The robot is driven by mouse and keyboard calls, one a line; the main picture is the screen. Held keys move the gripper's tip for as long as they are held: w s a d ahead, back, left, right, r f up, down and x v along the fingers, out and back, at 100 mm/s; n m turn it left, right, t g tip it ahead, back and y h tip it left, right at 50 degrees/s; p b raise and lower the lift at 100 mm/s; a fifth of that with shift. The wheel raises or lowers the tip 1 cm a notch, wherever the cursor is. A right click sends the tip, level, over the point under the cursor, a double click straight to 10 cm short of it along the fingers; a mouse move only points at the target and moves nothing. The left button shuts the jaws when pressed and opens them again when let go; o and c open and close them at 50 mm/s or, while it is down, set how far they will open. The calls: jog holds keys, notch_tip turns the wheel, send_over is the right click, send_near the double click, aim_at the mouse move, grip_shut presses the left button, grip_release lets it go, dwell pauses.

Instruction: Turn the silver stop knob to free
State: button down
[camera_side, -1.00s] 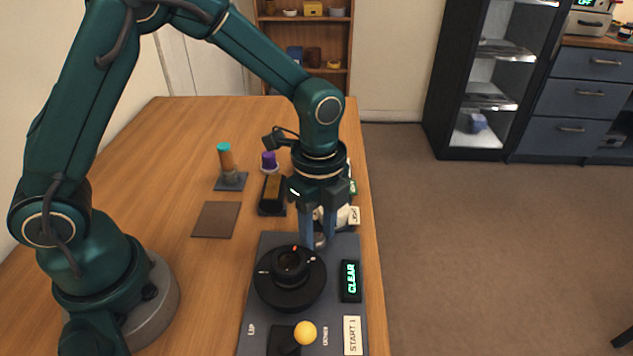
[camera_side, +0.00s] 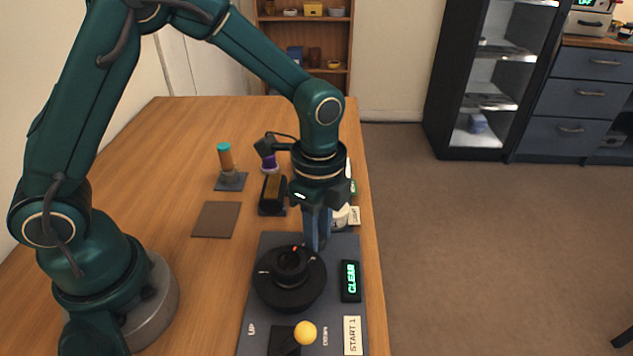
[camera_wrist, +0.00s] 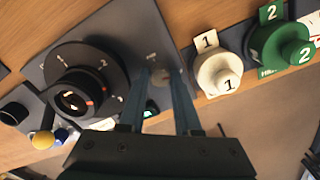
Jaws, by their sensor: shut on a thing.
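The silver stop knob (camera_wrist: 160,77) shows between my fingertips in the wrist view, near the far end of the dark base plate (camera_side: 345,315). A small label beside it is too blurred to read. My gripper (camera_side: 317,243) points down at the plate and is shut on the knob, one finger on each side. In the side view the fingers largely hide the knob. The black round lens mount (camera_side: 289,279) stands on the plate just in front of the fingers, with a small red mark on its ring; it also shows in the wrist view (camera_wrist: 80,80).
A yellow-ball lever (camera_side: 305,333) and a lit green CLEAR display (camera_side: 350,281) are on the plate. White (camera_wrist: 217,70) and green (camera_wrist: 283,45) numbered pieces stand close beyond the knob. A brown mat (camera_side: 215,220) lies left, with clear table around it.

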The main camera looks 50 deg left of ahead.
jog(key=n, duration=0.5)
jog(key=shift+n, duration=0.3)
jog(key=n, duration=1)
jog(key=shift+n, duration=0.4)
jog(key=n, duration=0.4)
jog(key=shift+a+n, duration=0.1)
jog(key=shift+n, duration=0.3)
jog(key=c, duration=0.9)
grip_release()
jog(key=shift+r, duration=2.6)
